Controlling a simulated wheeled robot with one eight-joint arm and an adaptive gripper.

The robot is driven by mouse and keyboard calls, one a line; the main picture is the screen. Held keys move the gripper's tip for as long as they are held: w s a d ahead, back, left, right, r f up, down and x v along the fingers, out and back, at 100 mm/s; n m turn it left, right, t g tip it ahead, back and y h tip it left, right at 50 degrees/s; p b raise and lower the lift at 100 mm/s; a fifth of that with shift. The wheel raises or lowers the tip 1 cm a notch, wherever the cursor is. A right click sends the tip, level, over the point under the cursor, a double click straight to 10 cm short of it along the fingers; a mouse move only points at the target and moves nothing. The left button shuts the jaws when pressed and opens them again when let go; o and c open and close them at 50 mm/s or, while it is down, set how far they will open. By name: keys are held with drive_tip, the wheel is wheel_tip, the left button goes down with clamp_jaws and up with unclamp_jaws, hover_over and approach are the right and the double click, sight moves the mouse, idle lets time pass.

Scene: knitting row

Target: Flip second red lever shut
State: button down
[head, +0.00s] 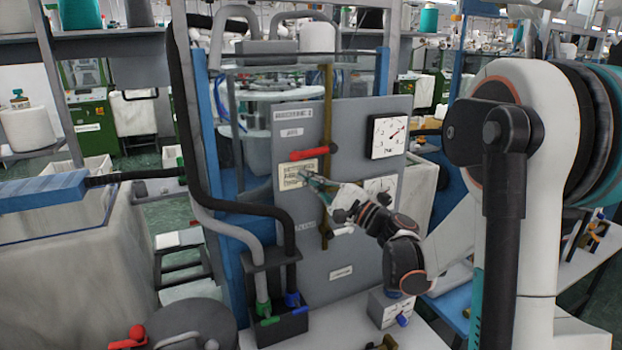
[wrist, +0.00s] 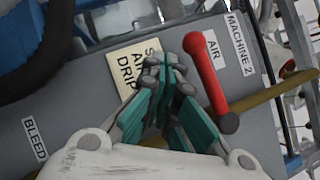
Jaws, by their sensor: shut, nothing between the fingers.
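A red lever (head: 312,153) sits on the grey machine panel, below the AIR label. It lies nearly level, crosswise to the upright brass pipe, with its right end at the pipe. In the wrist view the red lever (wrist: 207,75) runs from a rounded red end to a dark pivot at the pipe. My gripper (head: 308,178) is shut and empty, just below the lever and in front of a cream sign. In the wrist view my gripper's teal-padded fingertips (wrist: 172,75) are left of the lever; I cannot tell whether they touch it.
The brass pipe (head: 327,100) runs down the panel (head: 350,130). A gauge (head: 388,135) is at its upper right; another is partly hidden by my arm. Black and grey hoses (head: 186,110) hang left. Another red handle (head: 128,339) is at the lower left.

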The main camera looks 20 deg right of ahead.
drive_tip(key=s+f, duration=0.7)
drive_tip(key=s, duration=0.1)
drive_tip(key=shift+s+d+f, duration=0.3)
drive_tip(key=shift+s+d, duration=0.1)
drive_tip(key=shift+d, duration=0.05)
